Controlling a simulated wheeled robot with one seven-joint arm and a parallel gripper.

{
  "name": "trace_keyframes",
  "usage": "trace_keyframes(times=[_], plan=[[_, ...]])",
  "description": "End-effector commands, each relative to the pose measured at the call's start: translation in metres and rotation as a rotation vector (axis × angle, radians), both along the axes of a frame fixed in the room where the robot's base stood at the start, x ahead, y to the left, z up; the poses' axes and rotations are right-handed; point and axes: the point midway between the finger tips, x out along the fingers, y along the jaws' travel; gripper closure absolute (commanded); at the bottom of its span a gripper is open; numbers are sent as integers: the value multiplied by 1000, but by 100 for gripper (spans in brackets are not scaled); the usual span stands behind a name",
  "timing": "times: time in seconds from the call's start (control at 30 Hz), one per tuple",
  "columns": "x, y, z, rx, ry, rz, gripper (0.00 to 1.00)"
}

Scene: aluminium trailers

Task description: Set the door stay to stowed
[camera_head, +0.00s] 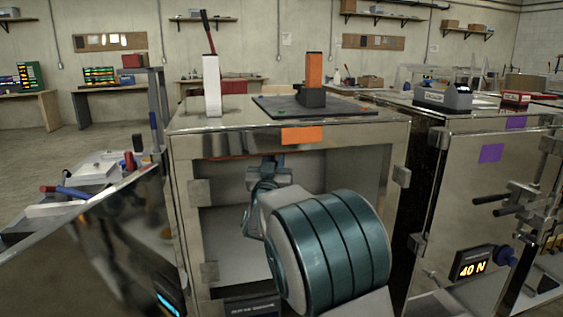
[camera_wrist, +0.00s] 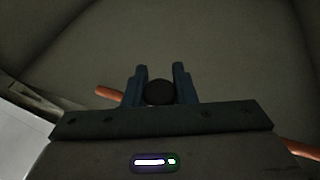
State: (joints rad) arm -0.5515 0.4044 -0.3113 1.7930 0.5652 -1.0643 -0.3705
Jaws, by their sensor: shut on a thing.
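An orange bar, which looks like the door stay, runs behind my gripper in the wrist view (camera_wrist: 108,92). A thin orange-red line of it shows under the top edge of the cabinet opening. My gripper (camera_wrist: 160,86) is shut on a dark round knob (camera_wrist: 159,93), with a blue finger on each side. The gripper body hides the middle of the bar. In the head view my gripper (camera_head: 268,162) is inside the upper part of the opening, partly hidden by my arm. The metal cabinet (camera_head: 400,130) stands open, its door (camera_head: 110,240) swung out to the left.
My arm fills much of the opening. On the cabinet top are a white post with a red lever (camera_head: 211,85) and a dark mat (camera_head: 350,107) with an orange block (camera_head: 314,70). A second closed metal cabinet (camera_head: 470,170) stands close on the right.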

Motion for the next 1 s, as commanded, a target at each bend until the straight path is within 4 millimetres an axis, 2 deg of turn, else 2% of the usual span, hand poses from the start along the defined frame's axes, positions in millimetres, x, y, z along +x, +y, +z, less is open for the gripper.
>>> trace_keyframes(times=[0.07,0.1,0.17,0.2,0.47,0.63,0.77,1.0], plan=[[1,1,1,0,0,2,100],[1,1,1,0,-1,2,73],[1,1,1,0,0,2,56],[1,0,1,0,0,1,54],[0,-1,1,0,-1,-3,54],[-10,1,-3,1,0,-2,54],[-30,6,-12,1,1,-1,54],[-77,17,-32,0,2,1,54]])
